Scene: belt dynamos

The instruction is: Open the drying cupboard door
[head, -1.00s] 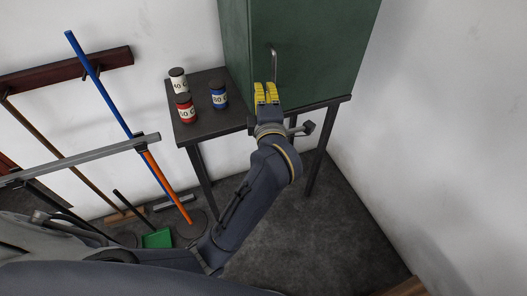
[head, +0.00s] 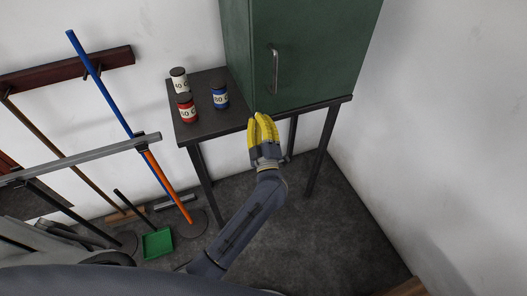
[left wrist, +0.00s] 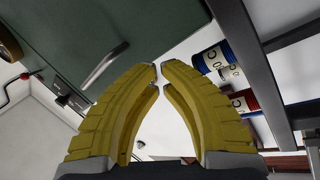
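The dark green drying cupboard (head: 315,50) stands on a dark table, its door looking shut. A slim metal upright handle (head: 275,72) is on the door's front; it also shows in the left wrist view (left wrist: 105,67), left of the fingers. My left gripper (head: 261,118) is below the handle, at the table's front edge in the picture, apart from the handle. Its yellow fingers (left wrist: 160,68) come together at the tips with nothing held between them. My right gripper is not in view.
The dark table (head: 205,125) carries a white-labelled jar (head: 180,82), a red jar (head: 186,108) and a blue jar (head: 220,96) left of the cupboard. A white wall (head: 440,120) is at the right. Brooms and a green dustpan (head: 157,243) stand at the left.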

